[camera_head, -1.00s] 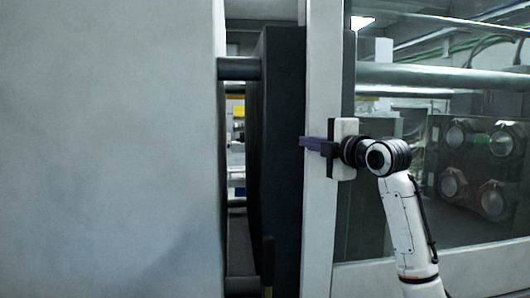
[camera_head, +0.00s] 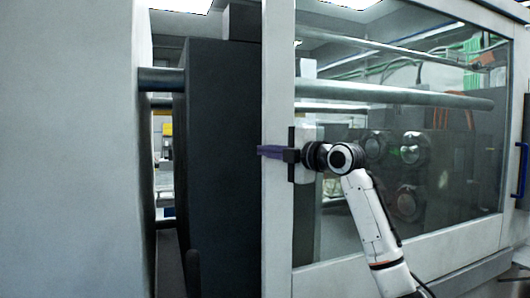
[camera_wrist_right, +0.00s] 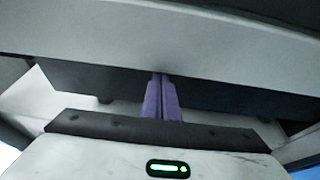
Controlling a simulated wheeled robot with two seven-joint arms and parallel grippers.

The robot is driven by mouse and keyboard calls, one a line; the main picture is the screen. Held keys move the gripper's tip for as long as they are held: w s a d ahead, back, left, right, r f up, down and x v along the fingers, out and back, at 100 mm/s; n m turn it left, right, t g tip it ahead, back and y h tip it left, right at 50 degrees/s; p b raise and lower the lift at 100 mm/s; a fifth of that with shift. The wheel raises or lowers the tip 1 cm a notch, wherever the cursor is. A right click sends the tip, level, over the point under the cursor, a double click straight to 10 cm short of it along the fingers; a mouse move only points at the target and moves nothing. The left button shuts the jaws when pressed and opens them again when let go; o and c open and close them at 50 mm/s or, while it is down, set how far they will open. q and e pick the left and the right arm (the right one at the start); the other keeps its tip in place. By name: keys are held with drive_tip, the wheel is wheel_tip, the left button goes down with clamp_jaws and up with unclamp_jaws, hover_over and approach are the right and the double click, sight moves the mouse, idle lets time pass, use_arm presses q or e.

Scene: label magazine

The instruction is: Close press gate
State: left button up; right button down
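The press gate (camera_head: 279,90) is a large sliding door with a pale frame and a clear window. It stands open, with a gap between its left upright and the big grey panel at left. My right gripper (camera_head: 270,151) is at that upright, its purple fingers pointing left across it with tips at its left edge. In the right wrist view the fingers (camera_wrist_right: 162,98) lie side by side, nearly together, with nothing seen between them. They reach toward a pale bar; whether they touch it I cannot tell. My left gripper is not in view.
The grey fixed panel (camera_head: 65,150) fills the left side. A dark block (camera_head: 222,160) and a horizontal metal rod (camera_head: 160,80) show in the opening. Machine parts with round fittings (camera_head: 410,150) are behind the window.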

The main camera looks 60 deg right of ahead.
drive_tip(key=shift+d, duration=0.2)
